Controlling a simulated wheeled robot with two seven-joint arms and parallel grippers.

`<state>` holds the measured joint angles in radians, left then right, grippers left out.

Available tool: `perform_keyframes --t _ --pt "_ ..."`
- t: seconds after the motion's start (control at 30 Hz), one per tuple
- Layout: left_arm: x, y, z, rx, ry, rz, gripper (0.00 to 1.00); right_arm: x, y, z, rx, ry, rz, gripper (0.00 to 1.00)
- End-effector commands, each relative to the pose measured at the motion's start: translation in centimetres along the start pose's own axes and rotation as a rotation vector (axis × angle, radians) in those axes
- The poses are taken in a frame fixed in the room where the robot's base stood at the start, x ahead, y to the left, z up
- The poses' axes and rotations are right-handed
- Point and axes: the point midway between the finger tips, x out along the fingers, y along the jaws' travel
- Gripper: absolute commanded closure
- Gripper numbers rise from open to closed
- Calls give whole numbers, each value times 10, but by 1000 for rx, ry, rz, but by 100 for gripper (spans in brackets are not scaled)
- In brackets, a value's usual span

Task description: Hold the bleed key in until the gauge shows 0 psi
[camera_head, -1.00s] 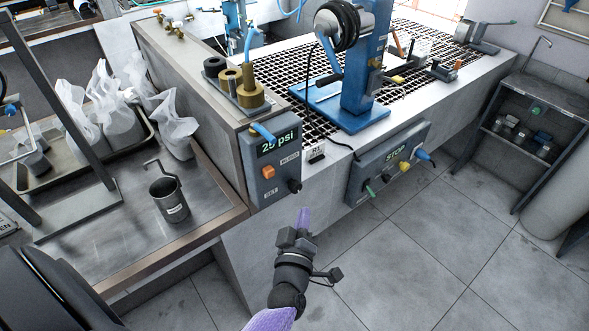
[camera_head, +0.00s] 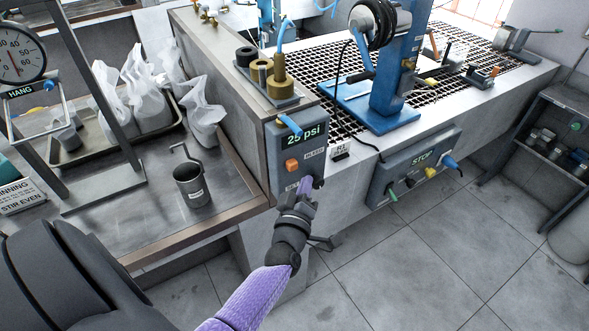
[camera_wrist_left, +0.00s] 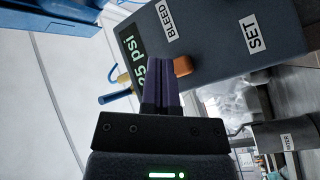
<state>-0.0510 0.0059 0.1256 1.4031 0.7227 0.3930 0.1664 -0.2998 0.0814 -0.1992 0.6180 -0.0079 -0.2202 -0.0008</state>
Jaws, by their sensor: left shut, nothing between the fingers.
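The bleed key is an orange block (camera_head: 292,165) beside the BLEED label on a grey-blue control box (camera_head: 283,146). It stands out from the panel, and also shows in the left wrist view (camera_wrist_left: 183,66). The gauge display (camera_head: 304,134) above it reads 25 psi. My left gripper (camera_head: 306,184), with purple fingers, is shut and empty in front of the box's lower part, below and right of the key. In the left wrist view its fingertips (camera_wrist_left: 161,60) are close beside the key, apparently not pressing it. My right gripper is not in view.
A metal cup (camera_head: 190,186) stands on the bench at left. A STOP panel (camera_head: 420,165) is at right. Floor space is clear.

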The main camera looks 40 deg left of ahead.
Motion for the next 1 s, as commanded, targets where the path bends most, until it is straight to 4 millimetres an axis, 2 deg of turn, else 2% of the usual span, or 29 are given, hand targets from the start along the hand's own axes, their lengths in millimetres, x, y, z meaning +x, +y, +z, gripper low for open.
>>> perform_keyframes --t 0.3,0.6,1.0 --pt "14 -11 -10 -1 0 -1 100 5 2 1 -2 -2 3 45" --pt "14 -11 -10 0 -1 -1 100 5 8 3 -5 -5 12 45" --pt "14 -11 -10 0 -1 -1 100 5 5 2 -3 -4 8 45"
